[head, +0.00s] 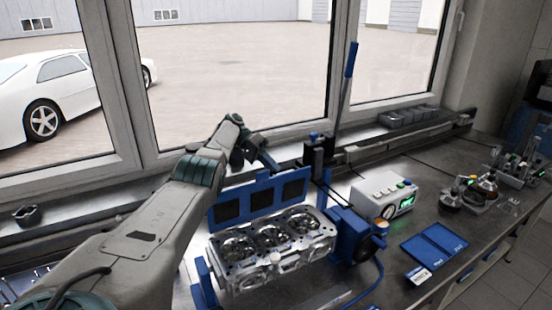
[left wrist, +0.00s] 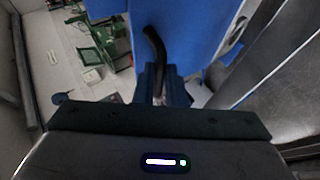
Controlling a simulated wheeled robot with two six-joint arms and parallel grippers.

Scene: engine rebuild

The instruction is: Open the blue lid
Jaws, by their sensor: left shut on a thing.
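The blue lid (head: 246,197) is a frame with three dark panels. It stands raised, nearly upright, along the back edge of a metal engine block (head: 262,252). My left gripper (head: 268,161) is at the lid's top edge, by its raised tab, and is shut on the lid. In the left wrist view the blue lid (left wrist: 195,28) fills the upper middle, close to the gripper (left wrist: 160,92). The exact contact of the fingers is hard to make out. The round openings on top of the block are uncovered. My right gripper is not in view.
A blue fixture part (head: 350,232) and a grey box with a green display (head: 386,197) stand right of the block. A blue tray (head: 433,250) lies farther right. A tall lever with a blue handle (head: 351,59) rises behind, near the window sill.

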